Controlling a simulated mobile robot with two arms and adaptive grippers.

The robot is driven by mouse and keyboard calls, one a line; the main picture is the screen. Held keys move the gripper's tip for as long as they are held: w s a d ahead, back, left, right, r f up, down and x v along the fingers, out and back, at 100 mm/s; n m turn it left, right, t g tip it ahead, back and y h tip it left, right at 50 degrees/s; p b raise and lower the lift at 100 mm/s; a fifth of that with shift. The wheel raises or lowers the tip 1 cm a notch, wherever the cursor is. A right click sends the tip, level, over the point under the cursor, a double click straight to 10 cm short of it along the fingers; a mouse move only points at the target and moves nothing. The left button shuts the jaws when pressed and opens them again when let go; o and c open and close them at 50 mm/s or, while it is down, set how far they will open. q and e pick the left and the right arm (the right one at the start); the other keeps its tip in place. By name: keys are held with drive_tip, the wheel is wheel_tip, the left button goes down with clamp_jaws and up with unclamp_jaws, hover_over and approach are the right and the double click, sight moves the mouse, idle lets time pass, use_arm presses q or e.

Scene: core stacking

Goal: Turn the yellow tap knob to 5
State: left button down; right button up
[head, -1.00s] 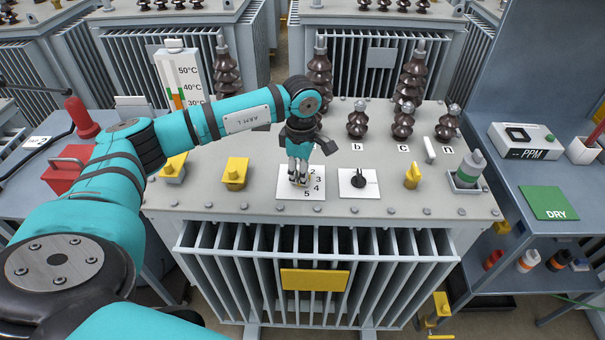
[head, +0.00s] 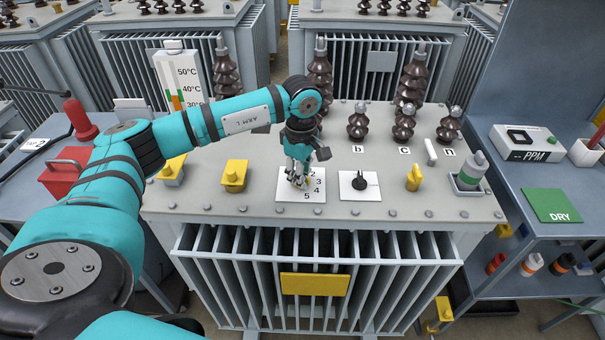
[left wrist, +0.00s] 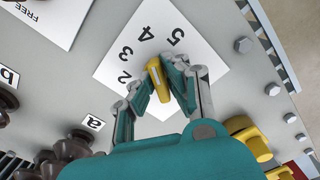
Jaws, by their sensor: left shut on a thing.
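The yellow tap knob (left wrist: 159,82) stands on a white dial plate (left wrist: 112,71) marked with numbers; 2, 3, 4 and 5 show in the left wrist view. A pale line runs along the knob, and its far end points roughly toward the 4. My left gripper (left wrist: 161,82) is shut on the knob, one finger on each side. In the head view my left gripper (head: 297,182) points down over the dial plate (head: 317,197) and hides most of the knob. The number 1 is hidden. My right gripper is not in view.
A second white plate (head: 371,191) with a black knob (head: 359,181) lies to the right. A yellow fitting (head: 235,175) stands left of the dial.

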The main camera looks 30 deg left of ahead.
use_arm(q)
drive_tip(key=shift+f+m+b, duration=0.1)
drive_tip(key=shift+m+b, duration=0.35)
drive_tip(key=shift+m, duration=0.85)
drive_tip(key=shift+m+b, duration=0.5)
drive_tip(key=shift+m, duration=0.9)
drive_tip(key=shift+m+b, duration=0.5)
drive_tip(key=shift+m, duration=0.3)
drive_tip(key=c, duration=1.3)
unclamp_jaws()
